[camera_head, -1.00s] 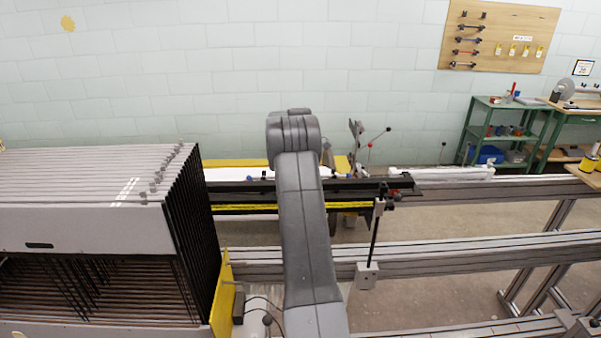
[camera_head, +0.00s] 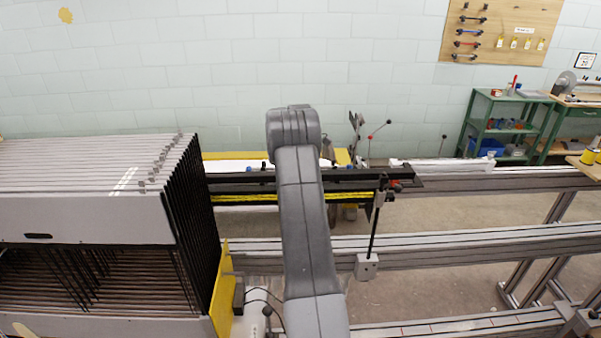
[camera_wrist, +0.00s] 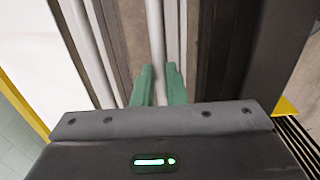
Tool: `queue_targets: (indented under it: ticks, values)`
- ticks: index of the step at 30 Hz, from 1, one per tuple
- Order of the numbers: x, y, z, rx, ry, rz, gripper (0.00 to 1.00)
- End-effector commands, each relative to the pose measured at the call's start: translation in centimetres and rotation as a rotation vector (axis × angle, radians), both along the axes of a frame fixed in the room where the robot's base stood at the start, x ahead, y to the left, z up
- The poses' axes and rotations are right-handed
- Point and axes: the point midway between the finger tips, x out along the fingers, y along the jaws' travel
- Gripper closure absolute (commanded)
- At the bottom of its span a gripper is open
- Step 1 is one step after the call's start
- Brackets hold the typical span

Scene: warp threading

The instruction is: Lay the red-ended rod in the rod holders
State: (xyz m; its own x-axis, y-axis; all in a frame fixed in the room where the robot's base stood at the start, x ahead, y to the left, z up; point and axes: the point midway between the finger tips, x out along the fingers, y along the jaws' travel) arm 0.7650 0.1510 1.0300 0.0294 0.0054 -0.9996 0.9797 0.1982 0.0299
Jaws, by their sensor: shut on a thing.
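In the wrist view my gripper (camera_wrist: 160,82) has two green fingers shut on a pale grey rod (camera_wrist: 155,35), which runs lengthwise away between them. The rod's ends are out of that view, so I cannot see a red end there. In the head view my grey arm reaches out over the loom's long black beam, and my gripper is hidden behind it. A small red part (camera_head: 396,184) shows at the beam's right end; I cannot tell whether it belongs to the rod. A thin black upright with a grey foot (camera_head: 367,266) stands near it. I cannot make out the rod holders clearly.
A stack of grey-topped frames (camera_head: 90,200) with a yellow side plate (camera_head: 222,285) stands close on the left. Long grey rails (camera_head: 470,240) run to the right, with open floor between them. A green shelf (camera_head: 500,125) stands at the back right by the wall.

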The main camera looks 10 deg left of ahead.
Motion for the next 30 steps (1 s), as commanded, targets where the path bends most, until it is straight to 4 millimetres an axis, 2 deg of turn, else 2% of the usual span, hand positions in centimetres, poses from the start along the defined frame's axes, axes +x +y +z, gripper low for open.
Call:
queue_targets:
  ticks: [12, 13, 16, 17, 26, 30]
  values:
    - [0.0, 0.0, -0.5, 0.0, 0.0, 0.0, 1.0]
    - [0.0, 0.0, -0.5, 0.0, 0.0, 0.0, 0.84]
    - [0.0, 0.0, -0.5, 0.0, 0.0, 0.0, 0.65]
    - [0.0, 0.0, -0.5, 0.0, 0.0, 0.0, 0.63]
    - [0.0, 0.0, -0.4, 0.0, 0.0, 0.0, 0.63]
    - [0.0, 0.0, 0.9, 0.001, -0.003, 0.0, 0.63]
